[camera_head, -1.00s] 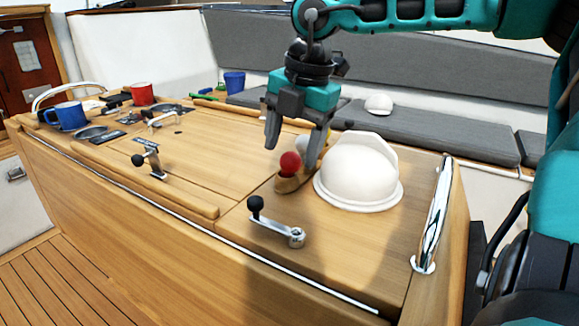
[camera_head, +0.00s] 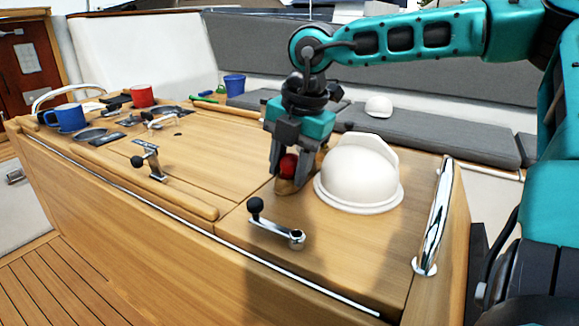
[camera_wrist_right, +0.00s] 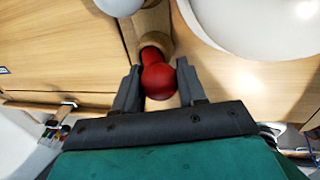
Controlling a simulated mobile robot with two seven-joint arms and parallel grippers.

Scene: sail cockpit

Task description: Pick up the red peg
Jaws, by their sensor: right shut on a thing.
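The red peg (camera_head: 288,167) has a round red head and stands in a small wooden holder (camera_head: 287,187) on the wooden cockpit table. My right gripper (camera_head: 291,170) has come down over it from above and is shut on its head. In the right wrist view the red peg (camera_wrist_right: 158,80) sits between the two fingers, and the wooden holder (camera_wrist_right: 155,25) runs away behind it. The peg's lower part is still at the holder. My left gripper is not in view.
A white dome-shaped helmet (camera_head: 360,172) stands close right of the holder. A winch handle (camera_head: 275,223) lies in front, and a chrome rail (camera_head: 435,215) is at the right edge. Blue (camera_head: 67,118) and red (camera_head: 141,95) mugs stand far left. A white round head (camera_wrist_right: 118,5) shows behind the peg.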

